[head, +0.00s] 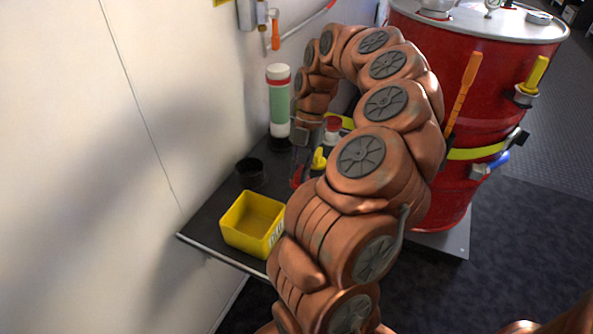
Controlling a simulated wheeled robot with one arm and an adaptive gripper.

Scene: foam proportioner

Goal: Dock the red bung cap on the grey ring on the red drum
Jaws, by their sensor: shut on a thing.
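My gripper (300,170) hangs low over the dark shelf beside the white wall, partly hidden behind my arm. A small red piece (296,177) shows at its fingertips. It looks like the red bung cap, held there, but most of it is hidden. The red drum (500,85) stands at the upper right, well apart from my gripper. On its pale lid are a round grey fitting (538,18) near the right rim and a larger pale fitting (437,10) at the left. I cannot tell which of these is the grey ring.
A yellow bin (228,232) and a black cup (250,172) stand on the dark shelf (205,219). A green bottle with a white top (279,105) stands behind. A yellow item (319,159) and a red-and-white item (333,127) are close to my gripper. Handled tools hang on the drum's side.

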